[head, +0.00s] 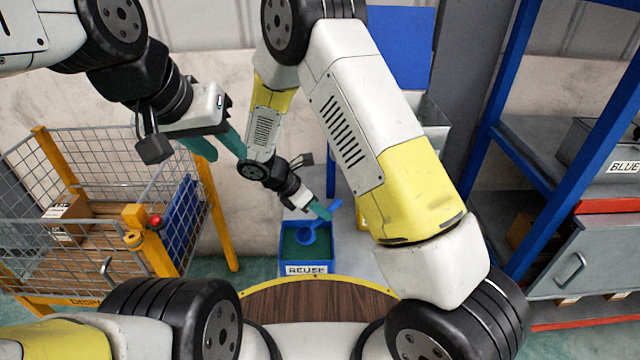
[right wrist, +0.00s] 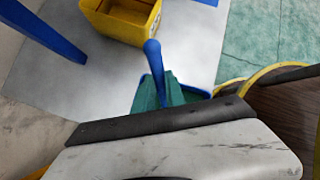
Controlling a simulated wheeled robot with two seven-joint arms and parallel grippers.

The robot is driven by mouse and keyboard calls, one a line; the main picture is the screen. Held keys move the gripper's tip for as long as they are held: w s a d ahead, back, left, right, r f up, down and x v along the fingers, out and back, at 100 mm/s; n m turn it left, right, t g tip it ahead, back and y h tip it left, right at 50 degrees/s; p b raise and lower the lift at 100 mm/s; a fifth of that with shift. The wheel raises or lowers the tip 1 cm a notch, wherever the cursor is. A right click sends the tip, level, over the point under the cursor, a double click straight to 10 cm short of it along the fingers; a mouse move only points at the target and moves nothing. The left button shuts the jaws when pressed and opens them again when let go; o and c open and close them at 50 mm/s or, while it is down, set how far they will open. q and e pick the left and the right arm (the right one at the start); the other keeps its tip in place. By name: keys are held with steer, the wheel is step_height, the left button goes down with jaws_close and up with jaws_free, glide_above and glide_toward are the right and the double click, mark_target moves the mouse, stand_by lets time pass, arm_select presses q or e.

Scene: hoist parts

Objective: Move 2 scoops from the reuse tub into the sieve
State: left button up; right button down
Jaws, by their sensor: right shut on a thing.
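The blue reuse tub (head: 306,270), labelled REUSE, stands on a grey surface in the middle of the head view with green material inside. A blue scoop (head: 304,238) is over the tub's opening, its bowl low at or just above the green material; I cannot tell whether it touches. My right gripper (head: 322,209) is shut on the scoop's handle, which also shows in the right wrist view (right wrist: 152,52). My left gripper (head: 222,147) is open and empty, raised well left of the tub. I cannot identify a sieve for certain in either view.
A yellow open container (right wrist: 120,18) stands beyond the scoop in the right wrist view. A wire cage cart (head: 100,200) stands at the left. Blue shelving (head: 520,170) and a grey cabinet (head: 590,255) are at the right. My right arm hides the area right of the tub.

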mark_target(313, 223)
steer(key=shift+s+a+f, duration=0.1)
steer(key=shift+a+f, duration=0.05)
steer(key=shift+f, duration=0.8)
steer(key=shift+s+a+f, duration=0.1)
steer(key=shift+f, duration=0.8)
steer(key=shift+s+a+f, duration=0.1)
steer(key=shift+a+f, duration=0.05)
steer(key=shift+f, duration=0.8)
steer(key=shift+r, duration=4.65)
steer(key=shift+d+r, duration=0.1)
